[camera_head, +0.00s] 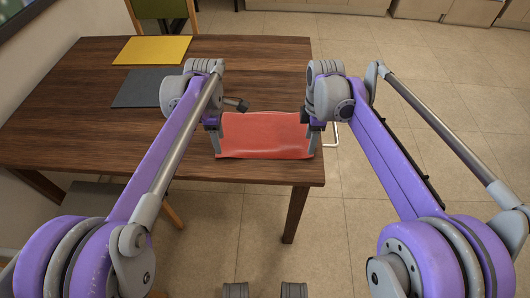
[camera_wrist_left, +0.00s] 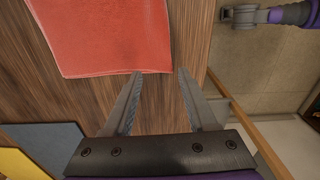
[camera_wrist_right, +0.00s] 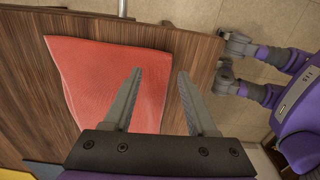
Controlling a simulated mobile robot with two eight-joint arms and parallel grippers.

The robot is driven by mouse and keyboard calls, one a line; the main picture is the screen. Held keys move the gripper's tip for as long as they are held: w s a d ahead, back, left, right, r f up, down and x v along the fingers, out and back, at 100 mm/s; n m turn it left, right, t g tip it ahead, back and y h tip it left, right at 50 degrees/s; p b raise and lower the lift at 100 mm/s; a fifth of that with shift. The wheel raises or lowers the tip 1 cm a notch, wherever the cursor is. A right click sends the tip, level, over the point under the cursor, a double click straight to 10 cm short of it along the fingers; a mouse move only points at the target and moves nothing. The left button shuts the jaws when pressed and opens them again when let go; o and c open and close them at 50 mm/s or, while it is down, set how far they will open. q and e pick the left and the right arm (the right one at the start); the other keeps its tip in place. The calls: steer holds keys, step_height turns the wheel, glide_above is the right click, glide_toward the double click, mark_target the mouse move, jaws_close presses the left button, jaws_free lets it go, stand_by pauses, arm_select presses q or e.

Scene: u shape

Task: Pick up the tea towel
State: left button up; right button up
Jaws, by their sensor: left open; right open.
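The tea towel (camera_head: 264,135) is a red cloth lying flat near the front right corner of the wooden table. It also shows in the left wrist view (camera_wrist_left: 105,35) and in the right wrist view (camera_wrist_right: 105,75). My left gripper (camera_head: 214,147) is open at the towel's left edge; in the left wrist view its fingers (camera_wrist_left: 158,73) are empty, just beside the towel's edge. My right gripper (camera_head: 314,146) is open at the towel's right edge; in the right wrist view its left finger overlaps the towel, and the space between the fingers (camera_wrist_right: 160,75) shows cloth and wood.
The brown table (camera_head: 90,85) carries a yellow mat (camera_head: 153,50) and a dark grey mat (camera_head: 140,88) at the back left. A green chair (camera_head: 160,8) stands behind it. A metal rail (camera_head: 335,136) sits at the table's right edge. Tiled floor (camera_head: 420,110) is clear on the right.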

mark_target(222, 155)
arm_select(q)
steer(key=shift+f, duration=1.8)
arm_select(e)
steer(key=shift+f, duration=1.75)
arm_select(q)
steer(key=shift+f+b, duration=0.45)
steer(key=shift+f, duration=0.1)
arm_select(e)
steer(key=shift+f, duration=0.55)
arm_select(q)
steer(key=shift+r, duration=0.1)
arm_select(e)
steer(key=shift+r, duration=0.1)
arm_select(q)
jaws_close()
arm_select(e)
jaws_close()
